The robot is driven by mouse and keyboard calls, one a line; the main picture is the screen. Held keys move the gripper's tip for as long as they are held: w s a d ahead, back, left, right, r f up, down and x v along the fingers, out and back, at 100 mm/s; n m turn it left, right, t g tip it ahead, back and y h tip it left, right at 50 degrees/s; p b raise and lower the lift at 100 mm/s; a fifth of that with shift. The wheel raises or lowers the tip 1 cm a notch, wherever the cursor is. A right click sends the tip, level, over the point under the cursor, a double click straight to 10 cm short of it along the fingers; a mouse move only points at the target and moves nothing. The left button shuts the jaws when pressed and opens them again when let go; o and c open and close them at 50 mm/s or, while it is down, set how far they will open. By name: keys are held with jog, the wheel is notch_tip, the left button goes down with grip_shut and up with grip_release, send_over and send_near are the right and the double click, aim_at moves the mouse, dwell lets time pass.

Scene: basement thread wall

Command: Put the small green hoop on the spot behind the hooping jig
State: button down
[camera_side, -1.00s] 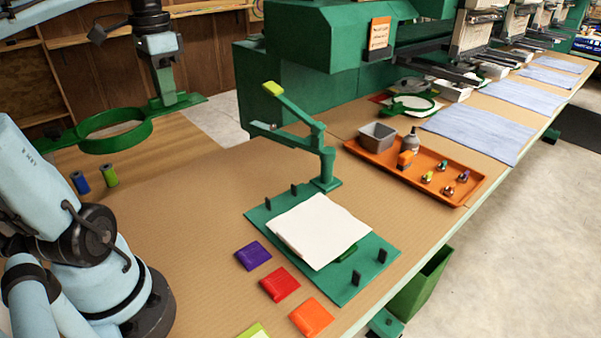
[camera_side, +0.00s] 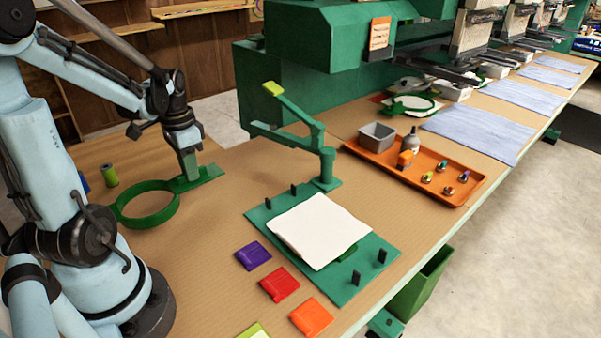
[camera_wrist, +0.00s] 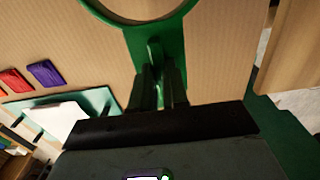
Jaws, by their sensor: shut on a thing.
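The small green hoop (camera_side: 150,222) is a ring with flat side arms, low over the table left of and behind the jig. Whether it touches the table I cannot tell. My gripper (camera_side: 191,178) is shut on its right-hand arm, with the ring to the left; its left arm is mostly hidden by my arm. In the wrist view my fingers (camera_wrist: 160,88) pinch the green arm, with part of the ring (camera_wrist: 150,20) above. The hooping jig (camera_side: 262,215) is a green plate with black posts, a raised lever and white cloth (camera_side: 318,228) on it.
A green thread spool (camera_side: 110,175) and a partly hidden blue one stand behind the hoop. Purple (camera_side: 253,255), red (camera_side: 279,284) and orange (camera_side: 311,316) packets lie before the jig. An orange tray (camera_side: 445,190) stands right. Table between hoop and jig is clear.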

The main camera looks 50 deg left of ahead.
jog(key=w, duration=1.6)
jog(key=shift+w, duration=0.4)
jog(key=shift+w+f, duration=0.1)
jog(key=shift+f, duration=1.75)
jog(key=c, duration=1.1)
grip_release()
